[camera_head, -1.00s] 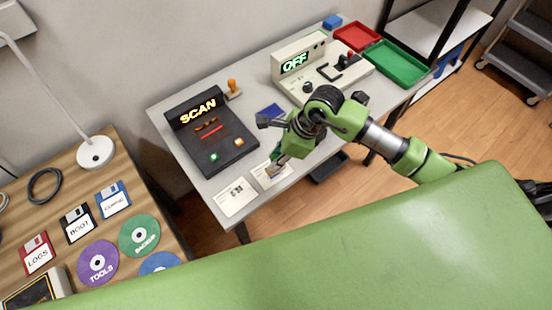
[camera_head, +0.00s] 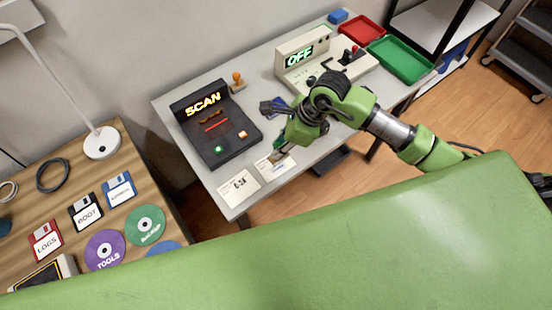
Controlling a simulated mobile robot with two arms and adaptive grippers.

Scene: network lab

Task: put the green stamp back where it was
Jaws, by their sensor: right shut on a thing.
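My right gripper (camera_head: 284,153) reaches down over the near part of the grey table (camera_head: 205,172), just above or at a white card (camera_head: 262,168). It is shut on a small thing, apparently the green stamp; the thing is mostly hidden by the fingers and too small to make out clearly. An orange stamp (camera_head: 238,78) stands upright behind the SCAN device. A blue pad (camera_head: 279,103) lies partly hidden behind my right wrist. My left gripper is not in view.
The black SCAN device (camera_head: 213,140) stands left of my gripper. A second white card (camera_head: 239,188) lies near the table's front edge. A beige device reading OFF (camera_head: 300,58), a red tray (camera_head: 361,30) and a green tray (camera_head: 401,61) stand farther back.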

